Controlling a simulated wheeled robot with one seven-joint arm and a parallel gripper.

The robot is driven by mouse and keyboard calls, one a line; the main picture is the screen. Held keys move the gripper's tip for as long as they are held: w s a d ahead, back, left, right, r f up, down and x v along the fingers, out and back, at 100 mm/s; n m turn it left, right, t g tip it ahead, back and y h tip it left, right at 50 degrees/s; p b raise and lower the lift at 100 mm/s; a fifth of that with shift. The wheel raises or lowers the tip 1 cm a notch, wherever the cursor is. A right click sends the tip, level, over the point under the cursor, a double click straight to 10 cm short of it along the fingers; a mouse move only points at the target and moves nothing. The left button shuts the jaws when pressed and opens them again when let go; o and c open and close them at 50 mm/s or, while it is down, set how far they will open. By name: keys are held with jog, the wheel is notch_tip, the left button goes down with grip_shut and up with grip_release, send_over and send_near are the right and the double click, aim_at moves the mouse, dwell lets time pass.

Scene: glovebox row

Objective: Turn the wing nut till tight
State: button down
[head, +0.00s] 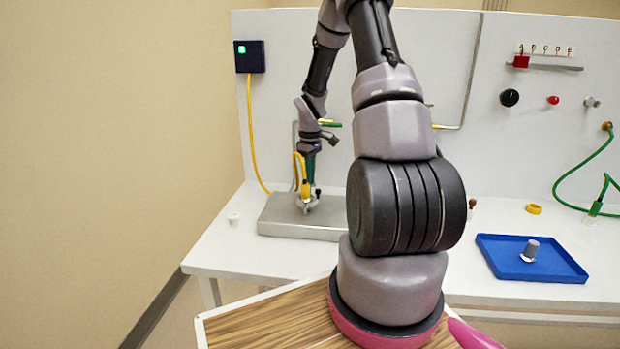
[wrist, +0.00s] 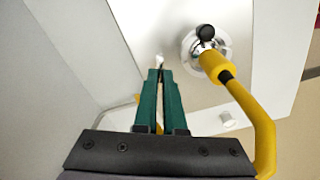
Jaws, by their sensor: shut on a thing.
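My gripper (head: 311,178) reaches down over a grey metal block (head: 280,224) on the bench, left of my arm in the head view. In the wrist view, its teal fingers (wrist: 159,76) are closed close together on a small pale thing (wrist: 158,62), which looks like the wing nut. The fingertips hide most of it, so its angle cannot be told. Beside the fingers, a yellow tube (wrist: 235,92) ends at a round silver fitting (wrist: 190,50) with a black knob (wrist: 206,32). The yellow tube also shows beside the gripper in the head view (head: 303,178).
A small white cup-like piece (head: 233,218) stands left of the block. A blue tray (head: 505,262) with a grey knob-like part (head: 530,250) lies at the right, and a yellow ring (head: 534,209) behind it. A green hose (head: 580,170) hangs at the far right.

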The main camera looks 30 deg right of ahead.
jog(key=m, duration=0.4)
jog(key=shift+m, duration=0.4)
jog(key=m, duration=0.3)
jog(key=shift+m, duration=0.3)
jog(key=m, duration=1.5)
jog(key=shift+w, duration=0.1)
jog(key=m, duration=0.4)
jog(key=shift+m, duration=1.8)
